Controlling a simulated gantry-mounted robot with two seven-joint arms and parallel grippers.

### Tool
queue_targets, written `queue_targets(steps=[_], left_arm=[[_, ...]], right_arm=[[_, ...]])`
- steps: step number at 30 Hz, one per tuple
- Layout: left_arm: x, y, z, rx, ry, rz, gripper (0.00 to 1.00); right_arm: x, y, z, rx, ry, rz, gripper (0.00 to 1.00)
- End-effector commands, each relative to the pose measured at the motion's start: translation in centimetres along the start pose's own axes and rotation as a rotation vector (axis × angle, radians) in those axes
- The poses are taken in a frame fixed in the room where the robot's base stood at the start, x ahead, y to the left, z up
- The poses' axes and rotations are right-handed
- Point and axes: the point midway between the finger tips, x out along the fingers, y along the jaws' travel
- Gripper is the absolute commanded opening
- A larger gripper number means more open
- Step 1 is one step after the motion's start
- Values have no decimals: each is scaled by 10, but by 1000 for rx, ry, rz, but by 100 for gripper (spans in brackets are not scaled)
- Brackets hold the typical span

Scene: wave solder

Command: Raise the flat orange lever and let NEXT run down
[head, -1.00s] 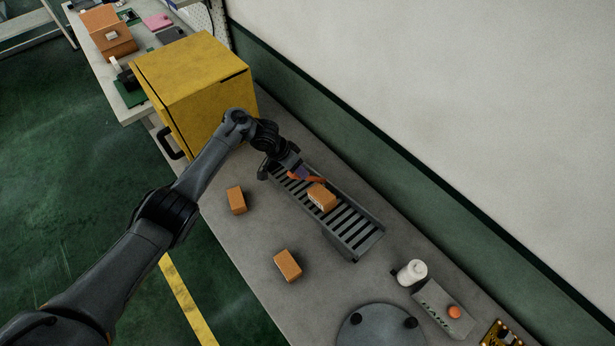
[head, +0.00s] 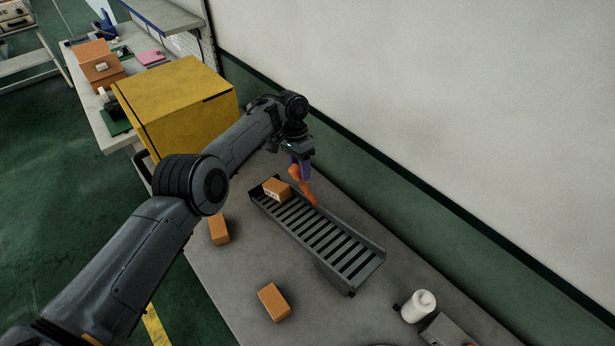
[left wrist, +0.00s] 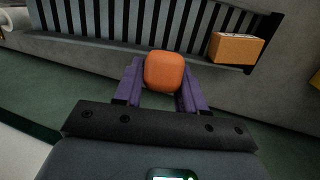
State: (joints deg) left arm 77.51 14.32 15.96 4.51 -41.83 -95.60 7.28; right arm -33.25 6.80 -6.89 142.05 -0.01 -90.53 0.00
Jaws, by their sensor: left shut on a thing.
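The orange lever (head: 306,187) stands up steeply at the far side of the slatted chute (head: 345,262). My left gripper (head: 300,168) is shut on the lever's upper end; in the left wrist view the orange end (left wrist: 165,71) sits between the purple fingers. An orange-brown box with a white label, probably NEXT (head: 277,188), rests on the slats at the chute's end near the yellow cabinet. The label is too small to read. The box also shows in the left wrist view (left wrist: 236,49), right of the lever and apart from it. My right gripper is out of view.
Two more orange-brown boxes lie on the grey bench, one beside my left arm (head: 219,230) and one nearer (head: 273,302). The yellow cabinet (head: 180,95) stands behind my arm. A white bottle (head: 418,306) stands beyond the chute's other end.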

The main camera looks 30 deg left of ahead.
Motion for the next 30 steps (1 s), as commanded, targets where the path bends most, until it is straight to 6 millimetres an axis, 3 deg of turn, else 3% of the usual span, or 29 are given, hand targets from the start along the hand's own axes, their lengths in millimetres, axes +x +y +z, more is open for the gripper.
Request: queue_targets(steps=[17,18,21,30], left_arm=[[-2,-6,2,-13,-16,1,0],[-2,-6,2,-13,-16,0,43],[-2,-6,2,-13,-16,0,58],[-2,-6,3,-14,-17,0,62]], right_arm=[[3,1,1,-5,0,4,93],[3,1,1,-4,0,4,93],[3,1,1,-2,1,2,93],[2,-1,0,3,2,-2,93]])
